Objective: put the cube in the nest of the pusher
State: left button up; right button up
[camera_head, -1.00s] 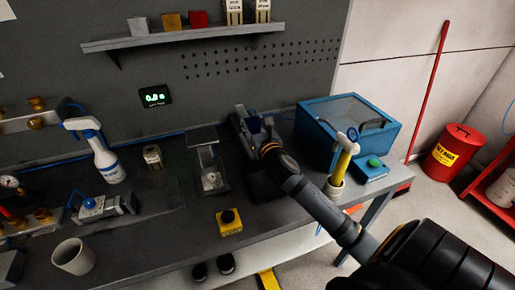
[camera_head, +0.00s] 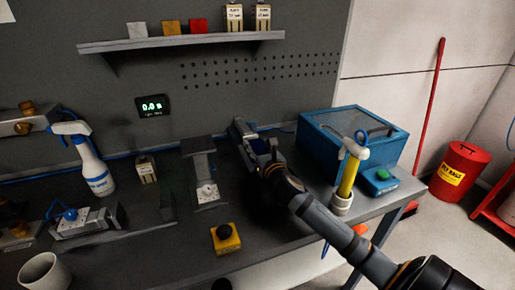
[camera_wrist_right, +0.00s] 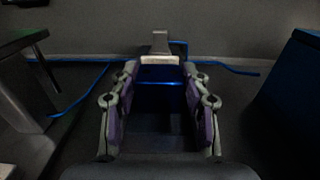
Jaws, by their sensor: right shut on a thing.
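My right gripper (camera_wrist_right: 160,100) is shut on a dark blue block, which I take as the cube (camera_wrist_right: 160,92), between its two purple-padded fingers. In the head view, the right arm reaches in from the lower right, and its gripper (camera_head: 266,158) is at the grey metal pusher (camera_head: 241,130) at the back of the bench. The wrist view shows a pale metal part of the pusher (camera_wrist_right: 160,59) just beyond the cube. The nest is hidden, and I cannot tell whether the cube touches it. My left gripper is not in view.
A blue lidded box (camera_head: 345,135) and a yellow hammer in a holder (camera_head: 342,204) stand right of the arm. A grey fixture (camera_head: 205,170) stands left of the gripper. A yellow button box (camera_head: 226,238) is near the front edge. A spray bottle (camera_head: 95,170) is farther left.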

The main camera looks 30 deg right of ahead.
aim_at(257, 146)
jog(key=o, duration=1.3)
jog(key=shift+f, duration=0.15)
jog(key=shift+o, duration=0.2)
jog(key=shift+r, duration=0.25)
jog(key=v, duration=0.5)
jog(key=shift+a+f, duration=0.1)
jog(key=shift+f, duration=0.05)
jog(key=p+v, duration=0.1)
jog(key=v, duration=0.2)
jog(key=p+v, duration=0.2)
jog(key=shift+s+a+r, duration=0.1)
jog(key=shift+s+r, duration=0.1)
jog(key=shift+s, duration=0.15)
jog(key=shift+s+a+f, duration=0.1)
jog(key=shift+s, duration=0.5)
